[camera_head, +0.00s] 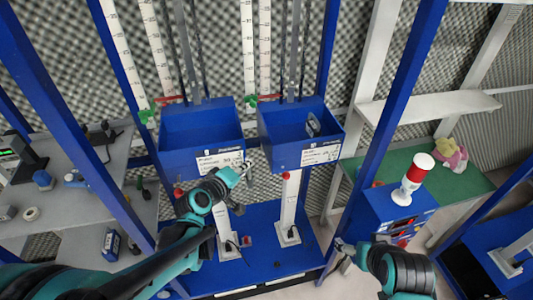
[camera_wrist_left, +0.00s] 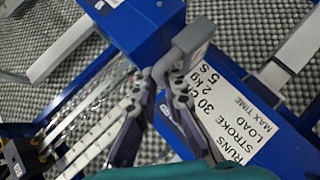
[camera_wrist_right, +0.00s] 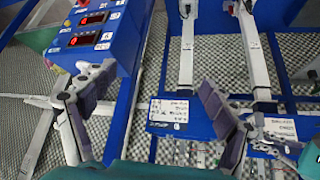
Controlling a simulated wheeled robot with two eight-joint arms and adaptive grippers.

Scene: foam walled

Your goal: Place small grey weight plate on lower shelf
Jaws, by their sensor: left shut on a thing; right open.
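My left gripper (camera_head: 240,172) is shut on a small grey piece (camera_wrist_left: 190,42), held between its fingertips in the left wrist view (camera_wrist_left: 164,82). The piece looks like a thick, bent grey slab, which fits the grey weight plate; its full shape is partly hidden. In the head view the gripper is in front of the left blue bin (camera_head: 203,168), near its label. My right gripper is open and empty in the right wrist view (camera_wrist_right: 152,88). Grey shelving at the left has an upper board (camera_head: 55,185) and a lower board (camera_head: 85,245). Which lower shelf is meant is unclear.
A right blue bin (camera_head: 290,155) holds a small dark object. Blue frame posts (camera_head: 390,110) stand either side.

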